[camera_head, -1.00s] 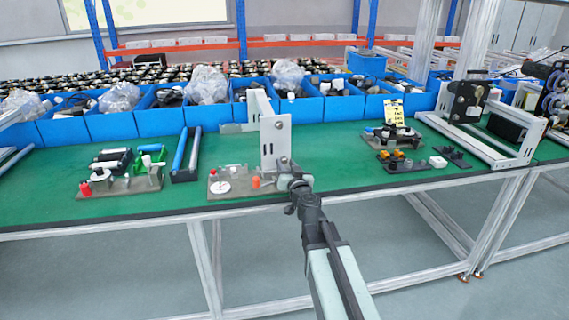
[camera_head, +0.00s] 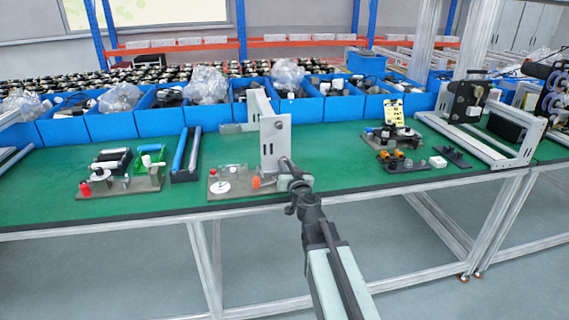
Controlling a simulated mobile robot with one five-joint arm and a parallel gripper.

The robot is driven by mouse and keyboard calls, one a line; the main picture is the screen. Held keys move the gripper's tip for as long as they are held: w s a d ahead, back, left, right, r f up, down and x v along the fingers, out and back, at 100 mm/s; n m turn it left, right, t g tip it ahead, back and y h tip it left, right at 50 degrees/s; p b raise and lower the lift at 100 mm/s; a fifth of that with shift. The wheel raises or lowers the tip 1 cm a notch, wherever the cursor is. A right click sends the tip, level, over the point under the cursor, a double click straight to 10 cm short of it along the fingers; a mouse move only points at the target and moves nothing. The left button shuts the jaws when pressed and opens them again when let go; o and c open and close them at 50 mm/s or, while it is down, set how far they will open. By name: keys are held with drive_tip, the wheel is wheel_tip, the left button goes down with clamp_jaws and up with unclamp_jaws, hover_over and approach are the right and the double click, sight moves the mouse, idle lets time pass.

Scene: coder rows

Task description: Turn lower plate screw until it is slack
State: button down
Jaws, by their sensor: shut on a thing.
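A light grey upright plate (camera_head: 275,137) with small holes stands near the front edge of the green bench. My gripper (camera_head: 287,170) is at the lower part of this plate, at its right side. It is shut, and its jaws cover what they hold. The lower plate screw is hidden behind the gripper and cannot be made out. A fixture base (camera_head: 228,183) with a white disc and a red-orange knob (camera_head: 256,182) lies just left of my gripper.
Another fixture (camera_head: 120,180) with a red knob stands farther left. A black fixture (camera_head: 400,162) with orange parts and a metal frame (camera_head: 480,142) stand to the right. Blue bins (camera_head: 160,121) line the back. Green bench top (camera_head: 345,170) is clear right of the plate.

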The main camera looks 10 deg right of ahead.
drive_tip(key=c, duration=1.4)
unclamp_jaws()
drive_tip(key=shift+n, duration=0.6)
drive_tip(key=shift+c, duration=0.2)
drive_tip(key=shift+s+d, duration=0.15)
drive_tip(key=shift+s, duration=1.15)
drive_tip(key=shift+s+d, duration=0.1)
drive_tip(key=shift+s, duration=1.15)
drive_tip(key=shift+w, duration=0.1)
